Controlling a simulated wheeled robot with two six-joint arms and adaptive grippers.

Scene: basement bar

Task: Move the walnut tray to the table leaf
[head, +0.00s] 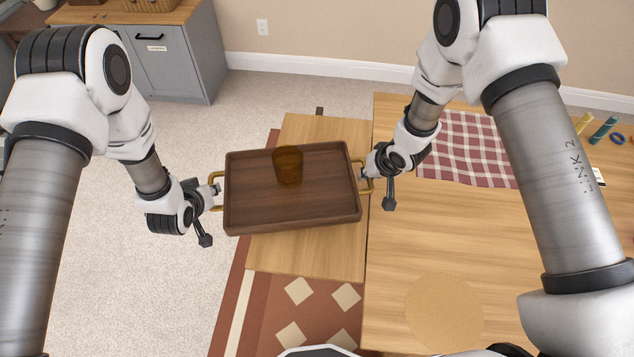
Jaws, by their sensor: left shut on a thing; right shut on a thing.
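The walnut tray (322,206) is a dark brown rectangular tray with brass handles at its left and right ends. It shows over the table leaf (300,262), the narrower wood panel on the left of the table; I cannot tell whether it touches the leaf. An amber glass (288,166) stands upright in the tray near its far side. My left gripper (216,190) is shut on the left handle. My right gripper (366,177) is shut on the right handle.
The main table (420,260) extends right of the leaf, with a checked cloth (468,150) and a round cork mat (443,313). Small coloured items (603,128) lie at the far right. A patterned rug (290,318) lies below the leaf. A grey cabinet (175,60) stands far left.

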